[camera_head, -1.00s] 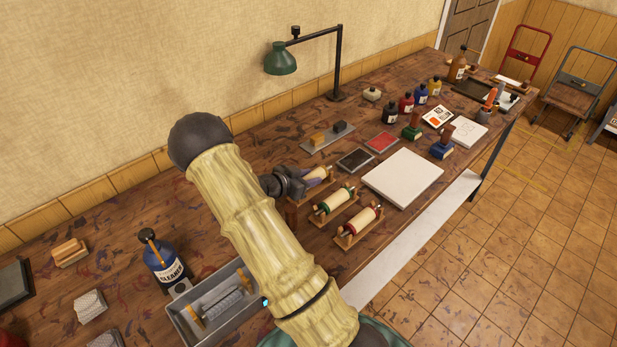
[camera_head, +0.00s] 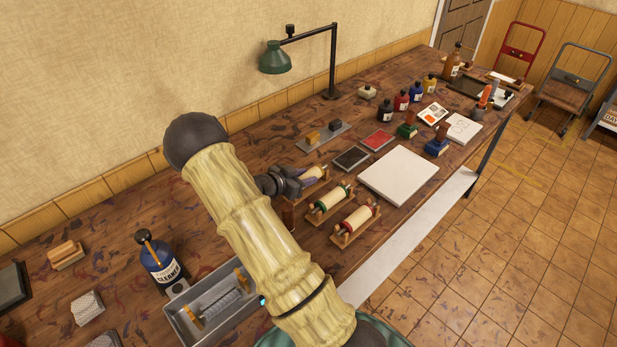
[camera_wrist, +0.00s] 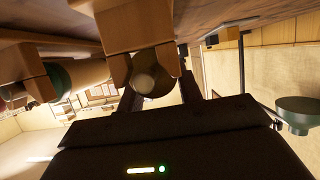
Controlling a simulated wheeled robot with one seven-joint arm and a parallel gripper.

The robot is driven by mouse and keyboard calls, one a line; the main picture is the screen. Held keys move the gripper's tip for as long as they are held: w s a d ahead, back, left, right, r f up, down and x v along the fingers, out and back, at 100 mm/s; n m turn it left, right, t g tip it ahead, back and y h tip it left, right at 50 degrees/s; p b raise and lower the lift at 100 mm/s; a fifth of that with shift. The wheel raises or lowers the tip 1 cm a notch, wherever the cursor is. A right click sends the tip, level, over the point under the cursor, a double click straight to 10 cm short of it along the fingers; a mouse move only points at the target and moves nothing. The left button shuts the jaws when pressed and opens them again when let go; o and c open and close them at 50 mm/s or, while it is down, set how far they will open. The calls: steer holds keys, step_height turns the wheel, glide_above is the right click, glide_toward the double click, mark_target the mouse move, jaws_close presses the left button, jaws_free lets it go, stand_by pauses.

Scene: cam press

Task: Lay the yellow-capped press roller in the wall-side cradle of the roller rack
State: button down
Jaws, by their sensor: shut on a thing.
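My gripper (camera_head: 290,182) is at the wall-side cradle (camera_head: 312,186) of the roller rack, shut on a pale roller (camera_head: 314,173). The roller lies at that cradle, its near part covered by my fingers. Its cap colour is not clear. A green-capped roller (camera_head: 330,201) lies in the middle cradle and a red-capped roller (camera_head: 355,219) in the cradle farthest from the wall.
A grey tray (camera_head: 222,325) with another roller and a cleaner bottle (camera_head: 160,263) stand at the left. A white slab (camera_head: 398,176), ink pads (camera_head: 351,158) and several ink bottles lie to the right. A green lamp (camera_head: 275,58) stands by the wall.

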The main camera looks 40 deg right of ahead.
steer(key=shift+f, duration=0.4)
stand_by(0.8)
steer(key=c, duration=0.9)
jaws_free()
steer(key=shift+o, duration=0.2)
steer(key=shift+a, duration=0.1)
steer(key=b+v, duration=0.2)
steer(key=v, duration=1.5)
